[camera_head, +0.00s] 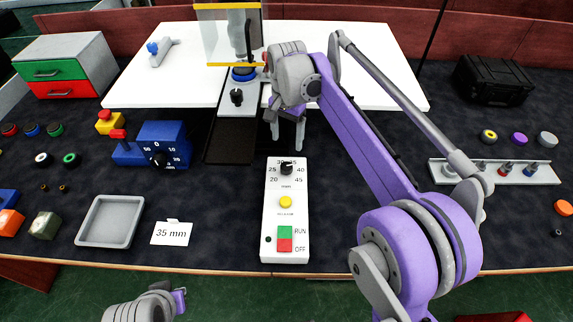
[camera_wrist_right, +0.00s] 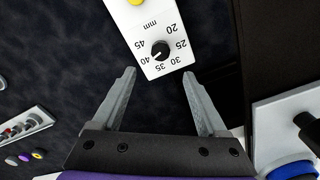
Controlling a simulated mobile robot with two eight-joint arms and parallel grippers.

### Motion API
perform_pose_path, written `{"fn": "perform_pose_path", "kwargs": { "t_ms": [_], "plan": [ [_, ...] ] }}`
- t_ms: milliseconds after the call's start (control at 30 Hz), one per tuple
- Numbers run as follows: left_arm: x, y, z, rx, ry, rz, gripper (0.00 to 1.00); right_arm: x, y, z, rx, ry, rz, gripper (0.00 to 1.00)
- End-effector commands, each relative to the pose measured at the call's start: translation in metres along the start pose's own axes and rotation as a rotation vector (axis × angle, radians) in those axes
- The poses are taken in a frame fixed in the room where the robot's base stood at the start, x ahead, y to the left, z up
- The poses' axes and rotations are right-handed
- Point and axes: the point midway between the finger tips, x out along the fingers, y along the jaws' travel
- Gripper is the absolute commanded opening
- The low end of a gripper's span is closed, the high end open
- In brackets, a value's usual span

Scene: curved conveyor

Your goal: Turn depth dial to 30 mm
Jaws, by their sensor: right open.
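The depth dial (camera_head: 286,168) is a black round knob at the far end of a white control panel (camera_head: 271,215). Around it is a scale from 20 to 45 mm. The dial also shows in the right wrist view (camera_wrist_right: 160,50), where its light mark seems to point towards 40. My right gripper (camera_head: 286,138) is open and empty, beyond the panel's far end. In the wrist view, its two fingertips (camera_wrist_right: 159,73) stand apart, with the dial ahead of the gap, not between the fingers. My left gripper is not in view; only part of my left arm shows at the bottom.
The panel also has a yellow button (camera_head: 285,202) and a green and red RUN/OFF switch (camera_head: 285,239). A blue dial box (camera_head: 163,146) stands further back. A press column (camera_head: 240,40) rises behind.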

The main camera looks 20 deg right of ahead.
Motion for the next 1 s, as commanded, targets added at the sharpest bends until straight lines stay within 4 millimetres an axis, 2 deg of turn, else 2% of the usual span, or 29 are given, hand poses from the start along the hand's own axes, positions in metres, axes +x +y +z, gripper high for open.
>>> {"fn": "perform_pose_path", "kwargs": {
  "t_ms": [167,400,600,767,1000],
  "plan": [
    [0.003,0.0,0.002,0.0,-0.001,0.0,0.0,0.019,-0.002,-0.001,0.006,-0.003,0.003,0.76],
    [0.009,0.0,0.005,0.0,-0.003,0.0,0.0,0.065,-0.001,-0.001,0.005,-0.002,0.003,0.76],
    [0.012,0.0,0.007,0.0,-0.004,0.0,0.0,0.095,-0.001,-0.001,0.004,-0.002,0.002,0.76],
    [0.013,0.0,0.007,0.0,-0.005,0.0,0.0,0.106,-0.001,-0.001,0.004,-0.002,0.002,0.76],
    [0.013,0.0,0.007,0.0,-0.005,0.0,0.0,0.108,-0.001,-0.001,0.004,-0.001,0.002,0.76]
  ]
}}
